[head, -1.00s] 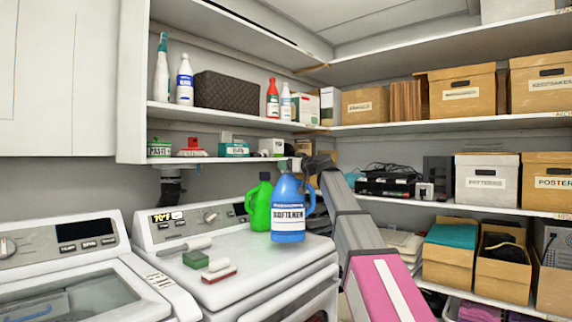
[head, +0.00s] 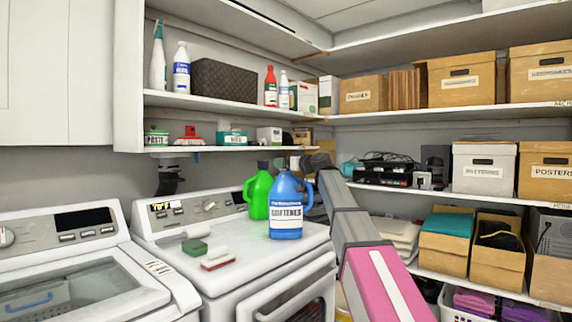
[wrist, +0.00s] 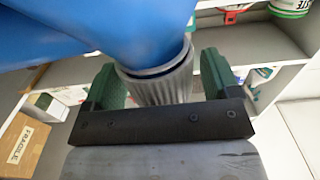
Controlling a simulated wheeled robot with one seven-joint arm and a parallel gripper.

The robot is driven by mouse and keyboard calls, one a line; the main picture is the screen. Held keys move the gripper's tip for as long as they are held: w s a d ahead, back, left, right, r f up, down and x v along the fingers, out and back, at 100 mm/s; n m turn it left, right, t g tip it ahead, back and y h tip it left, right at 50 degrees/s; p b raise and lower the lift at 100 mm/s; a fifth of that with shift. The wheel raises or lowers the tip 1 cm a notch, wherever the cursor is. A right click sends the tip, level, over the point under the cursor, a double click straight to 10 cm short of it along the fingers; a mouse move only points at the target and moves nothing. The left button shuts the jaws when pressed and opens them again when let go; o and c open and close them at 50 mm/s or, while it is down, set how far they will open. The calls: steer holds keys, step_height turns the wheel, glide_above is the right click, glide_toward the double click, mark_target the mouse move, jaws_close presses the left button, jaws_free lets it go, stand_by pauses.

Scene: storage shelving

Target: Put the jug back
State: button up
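The blue jug (head: 286,225) has a white softener label and looks upright in the head view, in front of the white dryer top (head: 240,262). Whether its base touches the top is hard to tell. The jug's blue body (wrist: 120,25) fills the upper left there.
A green sponge (head: 195,248) and a red-and-white brush (head: 218,262) lie on the dryer top. The lower wall shelf (head: 220,149) holds small tins and boxes. The upper shelf (head: 220,107) holds bottles and a dark basket (head: 225,80). Boxes fill the right shelves.

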steer(key=shift+r, duration=0.1)
steer(key=v, duration=1.2)
